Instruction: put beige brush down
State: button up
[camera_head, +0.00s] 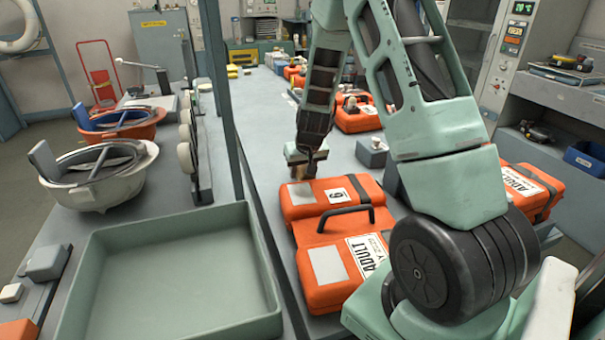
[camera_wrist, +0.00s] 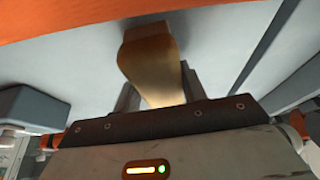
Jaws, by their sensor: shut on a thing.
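My gripper (camera_head: 304,163) is over the grey table, just behind the nearest orange case. In the wrist view my gripper (camera_wrist: 160,92) is shut on the beige brush (camera_wrist: 152,65). The brush has a tan, rounded body and a darker brown far end. Its near end is hidden between the fingers. In the head view the brush is mostly hidden by the gripper, and I cannot tell whether it touches the table.
Two orange cases stand in front of the gripper, one marked 9 (camera_head: 335,196) and one marked ADULT (camera_head: 345,262). A small grey box (camera_head: 372,152) is to the right. An empty green tray (camera_head: 170,305) lies at the front left. More orange cases (camera_head: 357,113) stand farther back.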

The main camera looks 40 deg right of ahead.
jog(key=shift+f, duration=0.6)
jog(key=shift+f, duration=0.15)
jog(key=o, duration=1.1)
